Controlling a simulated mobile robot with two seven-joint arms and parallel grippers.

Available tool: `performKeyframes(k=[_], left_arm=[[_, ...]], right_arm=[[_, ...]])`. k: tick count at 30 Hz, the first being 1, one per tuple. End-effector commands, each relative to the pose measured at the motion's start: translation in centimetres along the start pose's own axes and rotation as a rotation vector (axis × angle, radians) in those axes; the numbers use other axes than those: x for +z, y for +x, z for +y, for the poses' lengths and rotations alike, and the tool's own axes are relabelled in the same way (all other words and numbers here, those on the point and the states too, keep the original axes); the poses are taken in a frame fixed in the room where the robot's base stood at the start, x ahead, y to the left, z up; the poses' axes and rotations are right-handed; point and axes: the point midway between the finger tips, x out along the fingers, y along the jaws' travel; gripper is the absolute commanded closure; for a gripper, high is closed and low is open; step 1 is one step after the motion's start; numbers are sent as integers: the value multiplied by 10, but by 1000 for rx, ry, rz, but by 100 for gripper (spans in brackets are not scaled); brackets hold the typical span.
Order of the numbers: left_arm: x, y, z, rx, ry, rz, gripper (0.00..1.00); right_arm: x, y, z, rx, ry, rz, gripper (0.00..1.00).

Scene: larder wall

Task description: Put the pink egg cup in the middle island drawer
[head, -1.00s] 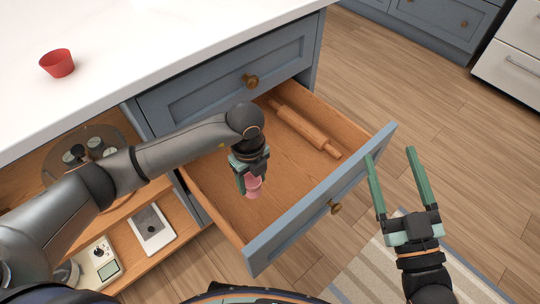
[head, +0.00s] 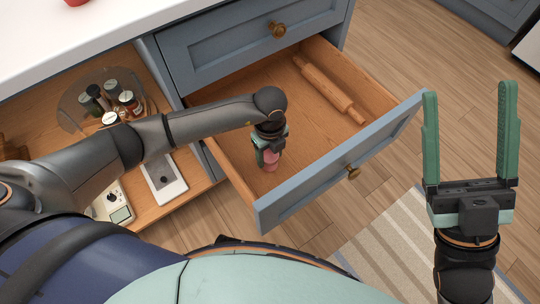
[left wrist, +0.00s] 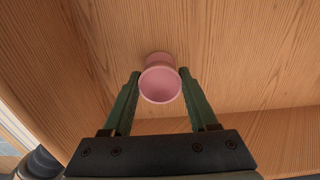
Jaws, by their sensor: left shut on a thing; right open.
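The pink egg cup (head: 271,162) is between the fingers of my left gripper (head: 268,155), inside the open island drawer (head: 310,122). In the left wrist view the egg cup (left wrist: 160,83) has its rim toward the camera and its foot toward the drawer's wooden floor. The fingers of my left gripper (left wrist: 158,78) are shut on its sides. I cannot tell whether its foot touches the floor. My right gripper (head: 469,92) is open and empty, to the right of the drawer front.
A rolling pin (head: 330,90) lies along the far right side of the drawer. A closed drawer (head: 245,50) is above it. To the left, an open shelf holds a turntable with several jars (head: 112,98) and a kitchen scale (head: 118,205). A red cup (head: 76,2) stands on the worktop.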

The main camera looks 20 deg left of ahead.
Motion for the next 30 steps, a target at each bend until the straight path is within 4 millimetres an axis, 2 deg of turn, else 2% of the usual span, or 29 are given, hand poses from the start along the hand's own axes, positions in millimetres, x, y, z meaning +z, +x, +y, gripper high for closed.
performKeyframes(k=[1,12,13,21,30], left_arm=[[0,6,-1,-2,1,0,100],[0,9,-1,-3,2,0,100],[0,9,-1,-2,2,0,40],[0,9,-1,-2,2,0,11],[0,4,-1,-3,1,0,11]], right_arm=[[0,-2,-1,-1,2,6,24],[1,-3,-2,0,6,6,24],[1,-3,-2,0,6,5,24],[1,-2,-2,0,7,4,24],[-1,0,-1,-1,6,4,24]])
